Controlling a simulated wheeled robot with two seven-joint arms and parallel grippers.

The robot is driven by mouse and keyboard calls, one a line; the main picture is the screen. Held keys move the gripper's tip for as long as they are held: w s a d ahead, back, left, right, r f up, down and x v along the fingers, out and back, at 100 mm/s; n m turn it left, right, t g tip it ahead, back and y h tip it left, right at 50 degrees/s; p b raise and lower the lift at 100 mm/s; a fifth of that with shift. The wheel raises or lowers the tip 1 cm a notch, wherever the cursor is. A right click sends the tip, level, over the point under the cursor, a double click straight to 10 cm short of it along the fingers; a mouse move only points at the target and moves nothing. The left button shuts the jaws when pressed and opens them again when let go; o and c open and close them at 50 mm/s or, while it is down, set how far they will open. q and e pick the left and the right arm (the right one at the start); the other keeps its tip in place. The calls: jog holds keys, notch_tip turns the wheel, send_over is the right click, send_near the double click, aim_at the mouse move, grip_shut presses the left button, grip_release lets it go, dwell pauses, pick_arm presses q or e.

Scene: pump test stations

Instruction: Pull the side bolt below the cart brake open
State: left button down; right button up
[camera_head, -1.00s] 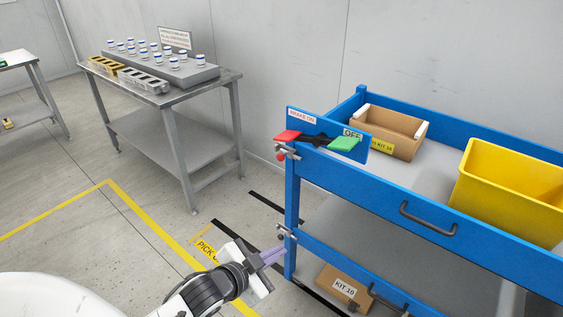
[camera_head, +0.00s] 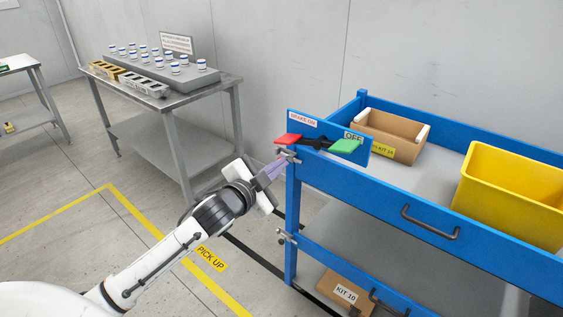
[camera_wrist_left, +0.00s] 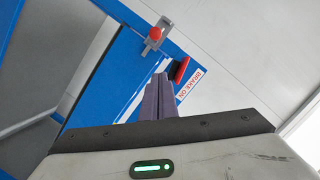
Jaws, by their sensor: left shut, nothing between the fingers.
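The blue cart (camera_head: 292,215) has a brake panel (camera_head: 355,157) with a red pedal (camera_head: 288,139) by "BRAKE ON" and a green pedal (camera_head: 344,146) by "OFF". Below the red pedal, a metal side bolt (camera_head: 291,155) sits on the corner post; its red knob is mostly hidden behind my fingers there. The left wrist view shows the bolt (camera_wrist_left: 149,46) with its red knob (camera_wrist_left: 155,33), beyond my fingertips. My left gripper (camera_head: 281,163) is shut and empty, close to the bolt; I cannot tell whether it touches. My right gripper is not in view.
A second metal bolt (camera_head: 286,237) sits lower on the same post. The cart holds a cardboard box (camera_head: 400,138) and a yellow bin (camera_head: 508,190), with another box (camera_head: 343,288) below. A grey table (camera_head: 230,77) with bottles stands behind left.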

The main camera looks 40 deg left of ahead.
aim_at(290, 157)
pick_arm(q)
jog(key=w+a+f, duration=0.3)
jog(key=w+f, duration=0.1)
jog(key=w, duration=0.2)
jog(key=shift+w+a, duration=0.2)
jog(key=shift+a, duration=0.05)
jog(key=a, duration=0.4)
jog(key=shift+w+a, duration=0.2)
jog(key=shift+a, duration=0.1)
jog(key=shift+p, duration=0.3)
